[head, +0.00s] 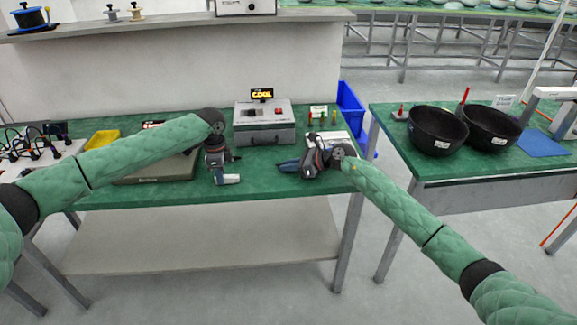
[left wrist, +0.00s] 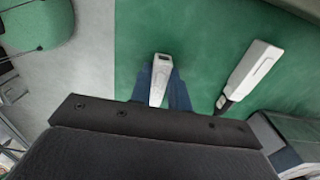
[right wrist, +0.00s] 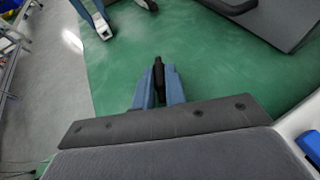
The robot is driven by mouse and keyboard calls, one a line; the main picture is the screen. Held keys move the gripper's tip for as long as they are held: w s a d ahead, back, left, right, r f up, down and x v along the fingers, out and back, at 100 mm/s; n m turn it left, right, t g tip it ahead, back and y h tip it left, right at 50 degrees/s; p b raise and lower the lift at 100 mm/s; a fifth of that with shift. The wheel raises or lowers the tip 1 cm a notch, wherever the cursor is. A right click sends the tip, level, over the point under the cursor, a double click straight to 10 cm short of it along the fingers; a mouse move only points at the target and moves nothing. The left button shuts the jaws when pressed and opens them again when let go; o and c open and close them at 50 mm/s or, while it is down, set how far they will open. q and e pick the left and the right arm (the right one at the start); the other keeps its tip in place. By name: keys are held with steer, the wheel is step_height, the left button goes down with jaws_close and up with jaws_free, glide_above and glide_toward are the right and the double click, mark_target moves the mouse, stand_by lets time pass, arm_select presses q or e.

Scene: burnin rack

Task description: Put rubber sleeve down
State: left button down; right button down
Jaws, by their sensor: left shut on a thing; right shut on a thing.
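My right gripper (head: 287,166) is low over the green bench, right of the left one. In the right wrist view its blue fingers (right wrist: 159,100) are shut on the slim black rubber sleeve (right wrist: 158,76). My left gripper (head: 217,178) is shut on a white handheld piece (head: 229,179), near the bench's front edge. That piece also shows in the left wrist view (left wrist: 160,78). A second white piece with a black end (left wrist: 252,70) lies apart on the green top. In the head view the sleeve cannot be made out.
A grey box with a lit display (head: 264,124) stands behind the grippers. Blue bins (head: 349,105) are at the bench's right end. Free green top (right wrist: 210,60) lies around my right gripper.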

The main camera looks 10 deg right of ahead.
arm_select(q)
steer(key=shift+s, duration=0.1)
arm_select(e)
steer(key=shift+s+f, duration=0.1)
steer(key=shift+f, duration=0.55)
steer(key=c, duration=1.5)
jaws_free()
steer(key=shift+f, duration=0.15)
steer(key=shift+o, duration=0.2)
steer(key=shift+f, duration=0.2)
steer(key=shift+s, duration=0.15)
steer(key=shift+r, duration=0.35)
steer(key=v, duration=0.8)
steer(key=r+v, duration=0.1)
steer(key=v, duration=0.3)
steer(key=shift+w+r, duration=0.15)
steer(key=shift+w, duration=0.1)
